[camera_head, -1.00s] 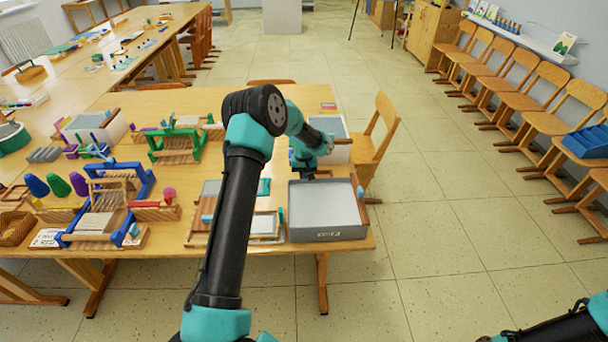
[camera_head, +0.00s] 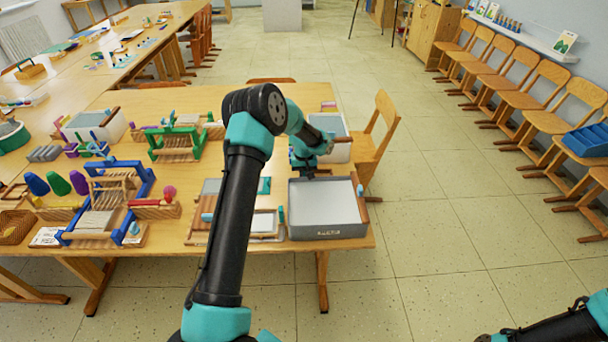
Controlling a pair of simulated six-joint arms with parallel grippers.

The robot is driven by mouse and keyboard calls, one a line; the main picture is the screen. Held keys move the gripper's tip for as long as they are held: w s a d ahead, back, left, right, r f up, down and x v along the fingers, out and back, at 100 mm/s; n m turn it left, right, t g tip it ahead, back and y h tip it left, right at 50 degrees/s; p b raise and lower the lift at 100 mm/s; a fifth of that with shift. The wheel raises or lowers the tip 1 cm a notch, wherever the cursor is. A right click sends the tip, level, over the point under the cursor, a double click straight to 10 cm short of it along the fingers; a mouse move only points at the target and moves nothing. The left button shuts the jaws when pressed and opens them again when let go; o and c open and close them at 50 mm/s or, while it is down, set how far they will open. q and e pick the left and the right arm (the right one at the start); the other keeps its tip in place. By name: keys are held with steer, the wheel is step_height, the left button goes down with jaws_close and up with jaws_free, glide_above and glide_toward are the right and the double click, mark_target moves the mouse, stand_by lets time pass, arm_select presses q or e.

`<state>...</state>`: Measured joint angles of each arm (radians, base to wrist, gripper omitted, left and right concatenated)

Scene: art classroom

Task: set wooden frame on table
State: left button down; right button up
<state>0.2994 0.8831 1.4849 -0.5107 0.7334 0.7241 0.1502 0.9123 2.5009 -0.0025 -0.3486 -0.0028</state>
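A wooden frame (camera_head: 276,238) with a pale inner panel lies on the table (camera_head: 260,262), partly hidden behind my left arm and beside the grey tray (camera_head: 328,231). My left arm reaches over the table from the bottom of the view. Its gripper (camera_head: 304,174) points down at the back left edge of the grey tray. The fingers are small and dark there, so I cannot tell whether they are open or shut or touch anything. My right arm shows only in the lower right corner, over the floor; its gripper is out of view.
A second grey tray (camera_head: 337,151) stands behind, with a wooden chair (camera_head: 372,150) beside it. Blue (camera_head: 146,178) and green (camera_head: 153,142) loom-like frames and coloured spools (camera_head: 79,183) crowd the table's left. Bare tabletop shows along the front edge.

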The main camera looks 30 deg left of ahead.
arm_select(q)
steer(key=shift+f, duration=0.4)
stand_by(0.6)
steer(key=c, duration=1.1)
jaws_free()
step_height(320, 180, up, 17)
steer(key=shift+r, duration=0.2)
steer(key=shift+d, duration=0.1)
stand_by(0.5)
